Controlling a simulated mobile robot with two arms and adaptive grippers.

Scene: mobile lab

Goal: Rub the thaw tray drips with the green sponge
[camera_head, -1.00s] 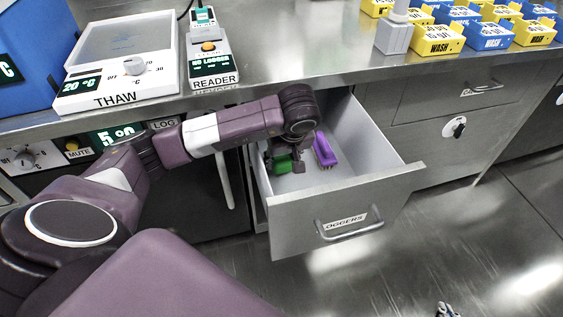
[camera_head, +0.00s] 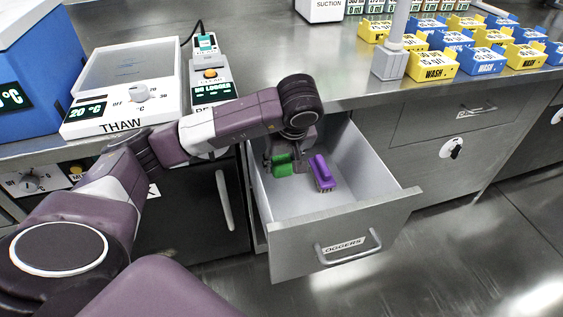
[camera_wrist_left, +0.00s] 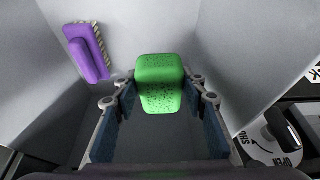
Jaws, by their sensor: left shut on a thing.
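The green sponge (camera_head: 282,165) is inside the open drawer, between the fingers of my left gripper (camera_head: 284,160). In the left wrist view the sponge (camera_wrist_left: 160,84) sits between the two fingertips, and my left gripper (camera_wrist_left: 160,104) is shut on it. Whether the sponge touches the drawer floor cannot be told. The thaw tray (camera_head: 122,62), a white unit marked THAW with a dial, stands on the counter at the left. Drips on it cannot be made out. My right gripper is not in view.
A purple brush (camera_head: 322,172) lies in the drawer (camera_head: 345,243), right of the sponge; it also shows in the left wrist view (camera_wrist_left: 88,52). A reader (camera_head: 212,88) stands right of the thaw unit. Yellow and blue bins (camera_head: 436,68) fill the right counter.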

